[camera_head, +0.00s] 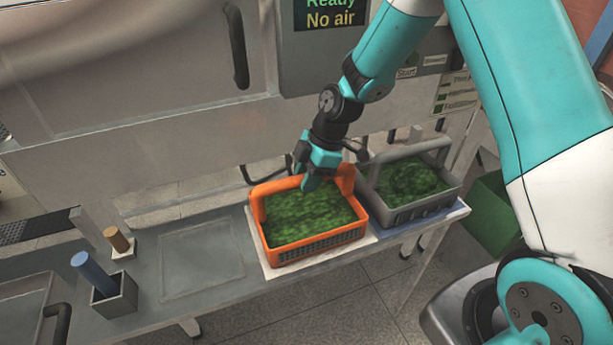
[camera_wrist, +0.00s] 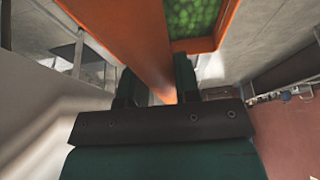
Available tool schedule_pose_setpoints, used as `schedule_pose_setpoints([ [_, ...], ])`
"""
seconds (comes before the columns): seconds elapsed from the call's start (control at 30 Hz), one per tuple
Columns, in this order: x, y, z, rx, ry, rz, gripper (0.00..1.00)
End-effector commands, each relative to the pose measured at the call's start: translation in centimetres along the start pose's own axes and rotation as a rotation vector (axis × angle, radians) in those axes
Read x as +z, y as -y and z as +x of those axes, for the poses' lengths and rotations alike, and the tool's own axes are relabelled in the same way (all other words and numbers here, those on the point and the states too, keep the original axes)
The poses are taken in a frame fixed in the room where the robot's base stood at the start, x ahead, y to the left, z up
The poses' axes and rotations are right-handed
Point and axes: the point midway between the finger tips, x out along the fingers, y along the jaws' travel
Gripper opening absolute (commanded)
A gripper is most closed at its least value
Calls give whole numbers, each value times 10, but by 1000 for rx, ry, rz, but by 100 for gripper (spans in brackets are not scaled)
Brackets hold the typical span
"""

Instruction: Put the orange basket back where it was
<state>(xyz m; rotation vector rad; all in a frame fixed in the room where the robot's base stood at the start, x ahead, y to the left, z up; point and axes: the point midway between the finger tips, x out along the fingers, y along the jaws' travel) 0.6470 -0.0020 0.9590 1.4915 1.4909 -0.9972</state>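The orange basket (camera_head: 310,245) is filled with green bits and sits upright on a pale mat (camera_head: 272,268) on the bench. Its raised orange handle runs along the back. My gripper (camera_head: 312,182) points down at this handle from above. In the wrist view my gripper's fingers (camera_wrist: 155,92) stand apart on either side of the orange handle (camera_wrist: 135,45). Whether they press on it cannot be told. Green contents also show in the wrist view beyond the handle. The handle's middle is partly hidden by my gripper in the head view.
A grey basket (camera_head: 412,212) with similar green contents stands on a blue mat (camera_head: 458,211) close on the right. Left of the orange basket is an empty outlined patch (camera_head: 200,265). Further left are a blue rod in a grey holder (camera_head: 115,298) and a brown peg (camera_head: 117,240). A machine wall stands behind.

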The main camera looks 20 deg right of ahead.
Motion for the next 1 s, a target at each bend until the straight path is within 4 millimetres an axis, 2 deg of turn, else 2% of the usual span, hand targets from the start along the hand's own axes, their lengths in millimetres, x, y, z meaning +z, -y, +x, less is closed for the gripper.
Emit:
schedule_pose_setpoints([
  [0.03,0,0,0,0,0,0,40],
  [0.1,0,0,0,0,0,0,55],
  [0.47,-1,-1,-6,3,0,0,55],
  [0.57,0,-1,-20,6,-1,-1,55],
  [0.8,0,-1,-73,8,0,0,55],
  [1.0,0,-1,-108,4,0,1,55],
])
